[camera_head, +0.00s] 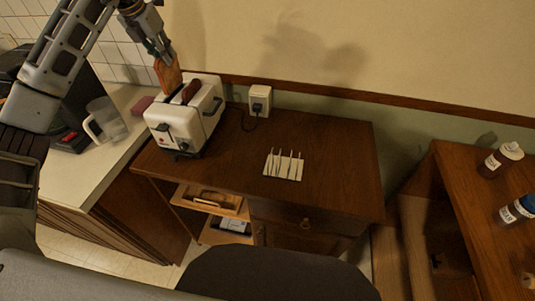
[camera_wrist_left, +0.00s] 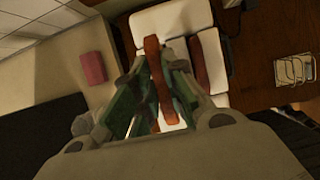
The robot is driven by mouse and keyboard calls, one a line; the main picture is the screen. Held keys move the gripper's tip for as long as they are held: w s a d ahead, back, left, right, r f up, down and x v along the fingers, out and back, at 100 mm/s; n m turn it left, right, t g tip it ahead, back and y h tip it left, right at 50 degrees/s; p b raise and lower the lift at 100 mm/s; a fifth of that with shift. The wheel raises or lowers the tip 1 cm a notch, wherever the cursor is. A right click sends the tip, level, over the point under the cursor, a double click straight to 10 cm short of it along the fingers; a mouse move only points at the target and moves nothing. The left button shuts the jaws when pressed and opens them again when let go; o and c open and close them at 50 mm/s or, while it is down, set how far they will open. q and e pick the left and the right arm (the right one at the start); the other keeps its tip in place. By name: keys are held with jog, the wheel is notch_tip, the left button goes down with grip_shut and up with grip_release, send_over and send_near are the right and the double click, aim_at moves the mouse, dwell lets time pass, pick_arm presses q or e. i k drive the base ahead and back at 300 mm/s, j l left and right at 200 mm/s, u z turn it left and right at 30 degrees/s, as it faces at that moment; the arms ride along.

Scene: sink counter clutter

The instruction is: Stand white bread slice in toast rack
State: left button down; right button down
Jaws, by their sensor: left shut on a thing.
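My left gripper (camera_head: 161,54) is shut on a brown-crusted bread slice (camera_head: 168,76). The slice is upright, its lower edge at or just above the near slot of the white toaster (camera_head: 196,126); I cannot tell if it is still partly inside. In the left wrist view the slice (camera_wrist_left: 152,48) shows edge-on between the fingers (camera_wrist_left: 158,80). A second, darker brown slice (camera_head: 191,91) sits in the other slot. The white toast rack (camera_head: 284,166) stands on the wooden desk to the right, its slots empty. My right gripper is out of view.
A wall socket with a plug (camera_head: 260,99) is behind the desk (camera_head: 340,170). A glass mug (camera_head: 105,121) and a pink block (camera_head: 143,104) are on the left counter. Bottles (camera_head: 502,159) stand on the right table. The desk around the rack is clear.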

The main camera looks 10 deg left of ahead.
aim_at(284, 162)
jog(key=k, duration=1)
